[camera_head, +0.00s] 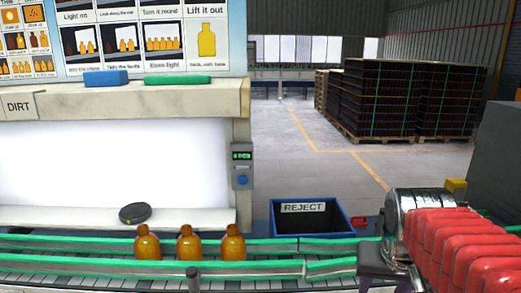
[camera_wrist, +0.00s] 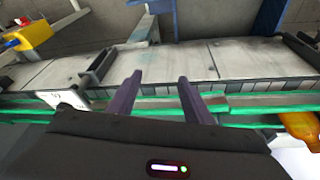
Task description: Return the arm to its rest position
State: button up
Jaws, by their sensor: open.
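My gripper (camera_wrist: 158,80) shows in the wrist view as two dark purple fingers, spread apart with nothing between them. They reach over the conveyor's green rails. In the head view my red arm fills the lower right, and the dark gripper (camera_head: 380,264) is at its left side, above the conveyor's right part. Three amber bottles (camera_head: 147,243), (camera_head: 190,243), (camera_head: 232,243) stand upright in a row on the conveyor, left of my gripper and apart from it. Part of an amber bottle (camera_wrist: 299,126) shows at the right edge of the wrist view.
A blue bin labelled REJECT (camera_head: 308,229) stands behind the conveyor; its inside looks dark. A bright light panel (camera_head: 110,163) is behind the bottles, with a black disc (camera_head: 135,213) at its foot. Green guide rails (camera_head: 80,264) run along the conveyor. Crate stacks (camera_head: 400,98) stand far back.

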jog(key=s+a+f+n+t+y, duration=0.1)
jog(key=s+a+f+n, duration=0.2)
jog(key=s+a, duration=0.5)
jog(key=shift+s+a+t, duration=0.3)
jog(key=shift+s+t, duration=0.1)
jog(key=shift+c, duration=0.4)
dwell(1.2)
